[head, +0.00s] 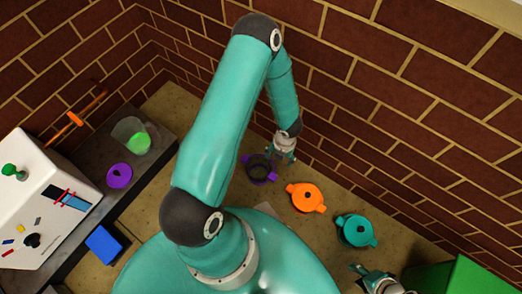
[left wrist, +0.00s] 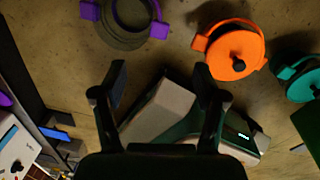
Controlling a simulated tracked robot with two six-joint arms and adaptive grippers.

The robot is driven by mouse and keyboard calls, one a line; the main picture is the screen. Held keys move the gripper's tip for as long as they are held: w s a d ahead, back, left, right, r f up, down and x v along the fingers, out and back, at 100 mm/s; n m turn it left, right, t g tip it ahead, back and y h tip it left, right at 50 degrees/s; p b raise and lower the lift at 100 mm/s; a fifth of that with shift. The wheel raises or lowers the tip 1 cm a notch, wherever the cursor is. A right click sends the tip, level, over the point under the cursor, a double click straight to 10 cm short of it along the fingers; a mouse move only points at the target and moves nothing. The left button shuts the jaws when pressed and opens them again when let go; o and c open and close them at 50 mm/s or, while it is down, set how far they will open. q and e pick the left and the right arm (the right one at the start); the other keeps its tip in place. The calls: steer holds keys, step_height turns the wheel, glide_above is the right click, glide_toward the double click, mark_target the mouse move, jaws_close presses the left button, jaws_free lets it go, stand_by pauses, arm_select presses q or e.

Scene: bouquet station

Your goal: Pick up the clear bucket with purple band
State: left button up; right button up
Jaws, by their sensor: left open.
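The clear bucket with purple band (head: 262,170) stands on the brown surface near the brick wall. It has two purple side handles and looks empty, with no lid. My left gripper (head: 283,152) hangs just right of the bucket and above it in the head view, apart from it. In the left wrist view the bucket (left wrist: 122,38) is at the top, beyond the fingers, cut by the frame edge. My left gripper (left wrist: 162,80) has its fingers spread there with nothing between them. My right gripper (head: 375,278) is at the bottom right, and its finger gap is unclear.
An orange lidded pot (head: 305,198) and a teal lidded pot (head: 355,230) stand right of the bucket. At left are a clear container with green contents (head: 131,136), a purple lid (head: 119,176) and a white machine (head: 40,205). A brick wall rises behind.

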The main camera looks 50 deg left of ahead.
arm_select(q)
steer(key=f+b, duration=0.1)
steer(key=f, duration=0.3)
steer(key=f+b, duration=0.2)
steer(key=f, duration=0.1)
steer(key=a+f+b, duration=0.1)
steer(key=f, duration=0.3)
steer(key=shift+s+f, duration=0.1)
steer(key=shift+f, duration=0.25)
step_height(320, 180, down, 5)
steer(key=b, duration=0.3)
steer(key=shift+f, duration=0.15)
steer(key=shift+c, duration=0.3)
steer(key=c, duration=1.3)
